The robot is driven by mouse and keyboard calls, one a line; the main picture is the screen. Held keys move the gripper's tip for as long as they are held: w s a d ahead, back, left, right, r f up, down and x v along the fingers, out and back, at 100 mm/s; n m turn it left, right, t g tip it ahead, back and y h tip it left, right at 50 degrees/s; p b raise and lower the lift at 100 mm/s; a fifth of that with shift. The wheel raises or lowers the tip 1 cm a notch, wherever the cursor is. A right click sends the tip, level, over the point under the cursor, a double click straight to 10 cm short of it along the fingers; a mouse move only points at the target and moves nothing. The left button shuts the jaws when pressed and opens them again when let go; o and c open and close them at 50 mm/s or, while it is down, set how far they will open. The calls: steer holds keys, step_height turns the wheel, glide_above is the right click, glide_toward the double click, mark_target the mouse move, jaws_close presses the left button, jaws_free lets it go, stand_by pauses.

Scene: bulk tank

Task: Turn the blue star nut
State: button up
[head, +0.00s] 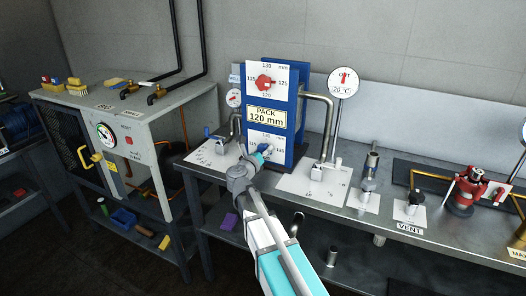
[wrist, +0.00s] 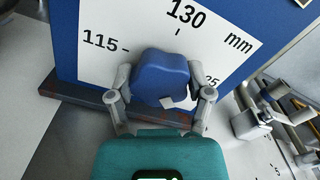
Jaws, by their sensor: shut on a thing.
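The blue star nut (wrist: 160,77) sits on the lower white dial plate of the blue unit, in front of the marks 115, 130 and mm. A white pointer tab shows at its lower right. In the head view the nut (head: 265,149) is partly hidden by my gripper. My gripper (wrist: 160,95) is shut on the nut, one finger on its left side and one on its right. In the head view my gripper (head: 257,158) reaches the lower dial from below. The lower figures of the dial are hidden in the wrist view.
A red star nut (head: 264,82) is on the upper dial, above a sign reading PACK 120 mm (head: 266,115). A bent grey pipe (head: 327,125) and a round 20 °C gauge (head: 343,82) stand to the right. A small valve (head: 210,133) stands close on the left.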

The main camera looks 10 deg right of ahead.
steer(key=n, duration=0.5)
steer(key=shift+w+n, duration=0.1)
steer(key=shift+n, duration=0.2)
steer(key=n, duration=0.9)
steer(key=shift+n, duration=0.4)
steer(key=n, duration=0.5)
steer(key=o, duration=1.1)
steer(key=shift+f, duration=0.1)
steer(key=shift+o, duration=0.2)
